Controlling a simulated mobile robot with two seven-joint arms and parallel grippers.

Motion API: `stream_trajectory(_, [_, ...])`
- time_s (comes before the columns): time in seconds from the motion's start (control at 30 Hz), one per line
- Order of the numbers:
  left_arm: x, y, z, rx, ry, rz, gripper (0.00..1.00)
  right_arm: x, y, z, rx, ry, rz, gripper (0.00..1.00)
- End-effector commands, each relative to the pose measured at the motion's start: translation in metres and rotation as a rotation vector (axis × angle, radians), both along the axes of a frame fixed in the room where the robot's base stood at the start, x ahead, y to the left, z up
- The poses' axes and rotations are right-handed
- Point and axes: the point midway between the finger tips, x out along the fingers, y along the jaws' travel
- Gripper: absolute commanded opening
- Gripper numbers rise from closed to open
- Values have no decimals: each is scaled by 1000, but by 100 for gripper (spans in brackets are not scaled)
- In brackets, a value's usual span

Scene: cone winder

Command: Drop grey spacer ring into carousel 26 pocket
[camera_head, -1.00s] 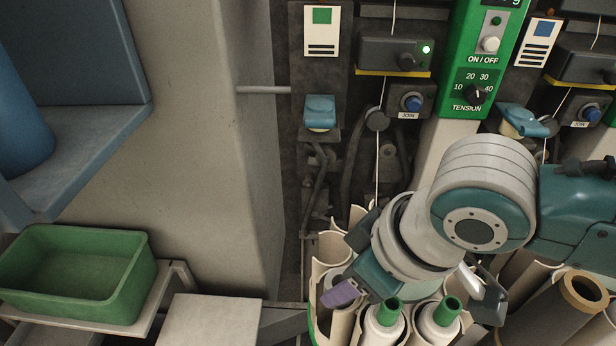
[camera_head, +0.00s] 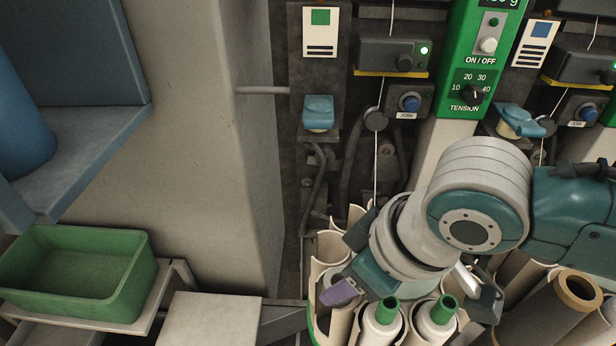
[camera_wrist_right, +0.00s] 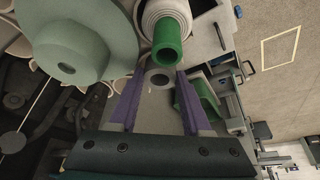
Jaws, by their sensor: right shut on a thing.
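My right gripper (camera_head: 338,292) reaches in from the right over the carousel (camera_head: 327,247), a ring of cream open-topped pockets. In the right wrist view its purple fingers (camera_wrist_right: 158,88) are shut on the grey spacer ring (camera_wrist_right: 158,78), whose dark hole shows between the tips. In the head view one purple finger is at the mouth of the front-left pocket. No carousel number is readable. My left gripper is out of view.
Yarn bobbins with green tube tops (camera_head: 386,311) stand in the pockets to the right of the finger; one looms close in the wrist view (camera_wrist_right: 168,42). A green bin (camera_head: 75,270) sits at left. A brown tube (camera_head: 553,305) is at right.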

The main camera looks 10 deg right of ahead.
Motion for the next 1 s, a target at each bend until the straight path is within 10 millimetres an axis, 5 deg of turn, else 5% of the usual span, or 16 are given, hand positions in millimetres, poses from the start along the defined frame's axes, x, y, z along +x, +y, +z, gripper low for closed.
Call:
stream_trajectory(0.27, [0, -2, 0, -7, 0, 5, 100, 0, 0, 0, 0, 0, 0, 0])
stream_trajectory(0.3, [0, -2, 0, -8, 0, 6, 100, 0, 0, 0, 0, 0, 0, 53])
stream_trajectory(0.57, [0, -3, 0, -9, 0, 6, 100, 0, 0, 0, 0, 0, 0, 82])
stream_trajectory(1.0, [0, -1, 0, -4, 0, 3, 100, 0, 0, 0, 0, 0, 0, 83])
